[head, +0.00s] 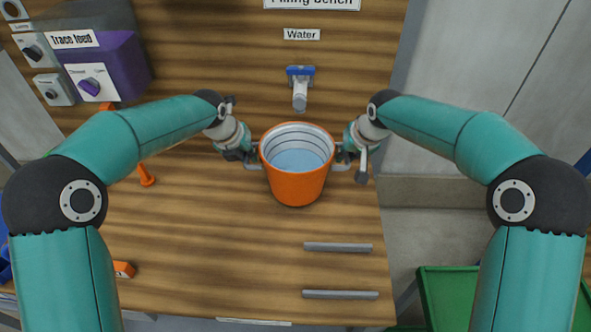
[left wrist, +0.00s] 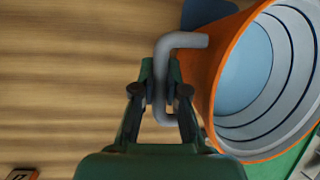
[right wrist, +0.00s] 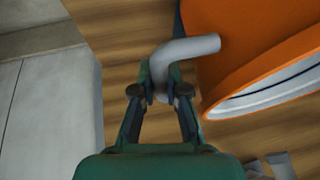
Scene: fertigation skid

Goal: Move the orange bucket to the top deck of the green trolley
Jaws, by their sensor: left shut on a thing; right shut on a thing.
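My left gripper (head: 248,157) is shut on the left handle, which shows in the left wrist view (left wrist: 181,41). My right gripper (head: 346,157) is shut on the right handle, seen in the right wrist view (right wrist: 190,47). I cannot tell whether the bucket touches the bench. A green surface (head: 450,290), likely the green trolley, shows at the lower right, partly hidden by my right arm.
The wooden bench (head: 200,230) carries two grey bars (head: 338,247) in front of the bucket. A blue-handled water tap (head: 300,85) is behind the bucket. A purple feed box (head: 108,65) is at the upper left. An orange upright (head: 146,175) stands left of my left gripper.

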